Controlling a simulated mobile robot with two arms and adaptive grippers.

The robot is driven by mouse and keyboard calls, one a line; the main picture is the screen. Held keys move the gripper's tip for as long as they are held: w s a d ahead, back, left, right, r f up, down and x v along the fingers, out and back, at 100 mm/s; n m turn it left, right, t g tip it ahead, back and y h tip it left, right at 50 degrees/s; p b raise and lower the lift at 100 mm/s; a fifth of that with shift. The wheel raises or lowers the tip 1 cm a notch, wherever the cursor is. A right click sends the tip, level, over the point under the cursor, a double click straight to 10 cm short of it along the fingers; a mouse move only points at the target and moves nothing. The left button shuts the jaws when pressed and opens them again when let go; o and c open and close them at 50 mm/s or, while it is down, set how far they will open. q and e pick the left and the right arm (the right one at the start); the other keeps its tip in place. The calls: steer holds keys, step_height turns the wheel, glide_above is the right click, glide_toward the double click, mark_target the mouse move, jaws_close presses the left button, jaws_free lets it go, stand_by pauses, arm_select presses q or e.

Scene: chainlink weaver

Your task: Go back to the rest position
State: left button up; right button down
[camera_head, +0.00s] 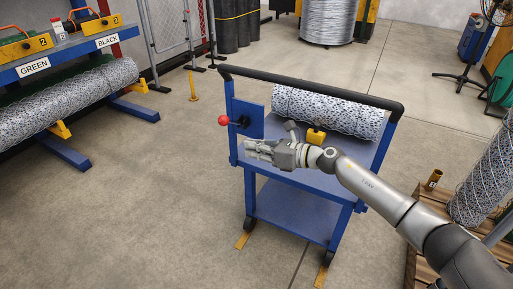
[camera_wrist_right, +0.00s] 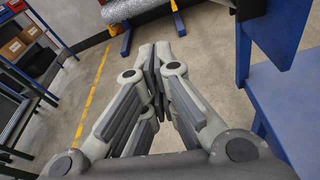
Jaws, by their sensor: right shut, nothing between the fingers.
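My right gripper (camera_head: 258,150) is in the head view, above the near left part of the blue cart (camera_head: 295,212), its fingers pointing left. In the right wrist view, my right gripper (camera_wrist_right: 158,52) has its fingertips together with nothing between them. A roll of chain-link mesh (camera_head: 328,112) lies on the cart's top behind the gripper. A red-knobbed lever (camera_head: 224,120) stands at the cart's left side, close to the fingertips but apart in the picture. My left gripper is not in view.
A blue rack with GREEN (camera_head: 34,67) and BLACK (camera_head: 107,41) labels and a mesh roll (camera_head: 60,105) stands at the left. A wooden pallet (camera_head: 425,215) with an upright mesh roll (camera_head: 485,175) is at the right.

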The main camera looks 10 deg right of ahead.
steer(key=s+d+f+m+t+h, duration=0.1)
steer(key=s+d+f+m+h, duration=0.3)
steer(key=f+m, duration=0.6)
steer(key=s+d+f+m+t+h, duration=0.1)
steer(key=s+d+f+m+h, duration=0.4)
steer(key=f+m, duration=0.55)
steer(key=s+d+f+m+t+h, duration=0.1)
steer(key=s+f+m+h, duration=0.2)
steer(key=s+f+m, duration=0.65)
steer(key=s+d+f+m+g+h, duration=0.1)
steer(key=s+f+m+g, duration=0.2)
steer(key=s+f+m, duration=0.3)
steer(key=s+d+f+m+g, duration=0.1)
steer(key=s+f+m+g, duration=0.3)
steer(key=s, duration=0.5)
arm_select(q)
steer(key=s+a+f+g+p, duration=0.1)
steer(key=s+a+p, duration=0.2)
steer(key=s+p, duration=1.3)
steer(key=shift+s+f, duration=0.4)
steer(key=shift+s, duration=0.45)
arm_select(e)
steer(key=s+d+f+m+g, duration=0.1)
steer(key=s+f+g, duration=0.1)
steer(key=s, duration=1.1)
steer(key=s+d+f+m+g, duration=0.1)
steer(key=s+d+f, duration=0.1)
steer(key=s, duration=1.2)
steer(key=shift+m+g, duration=0.4)
